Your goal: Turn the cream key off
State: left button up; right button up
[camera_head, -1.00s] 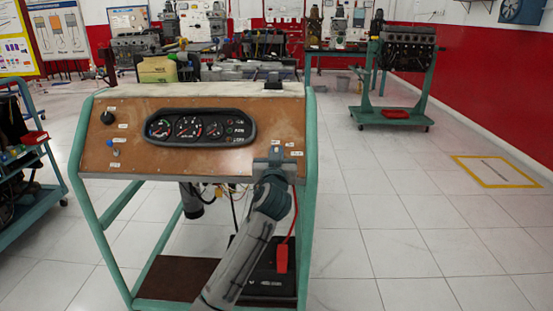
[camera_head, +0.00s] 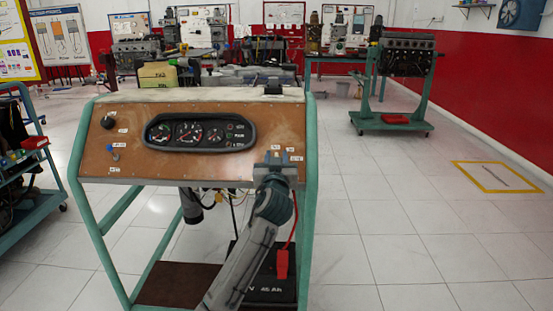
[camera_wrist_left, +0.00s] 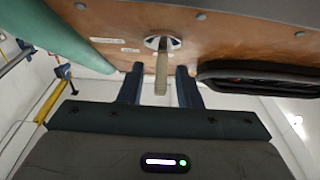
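The cream key (camera_wrist_left: 161,75) sticks out of a round metal switch (camera_wrist_left: 163,43) in the brown panel (camera_wrist_left: 215,30) in the left wrist view. My left gripper (camera_wrist_left: 160,72) is open, with one finger on each side of the key. A gap shows between the key and each finger. In the head view, my left gripper (camera_head: 275,158) is at the lower right of the instrument panel (camera_head: 250,168), and it hides the key there. My right gripper is not in view.
Green frame posts (camera_head: 311,190) flank the panel. A battery (camera_head: 272,282) with a red clamp (camera_head: 281,264) sits below. Open floor lies to the right.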

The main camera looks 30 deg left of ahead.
pick_arm(q)
jog(key=v, duration=1)
jog(key=shift+s+d, duration=0.2)
jog(key=shift+s, duration=0.15)
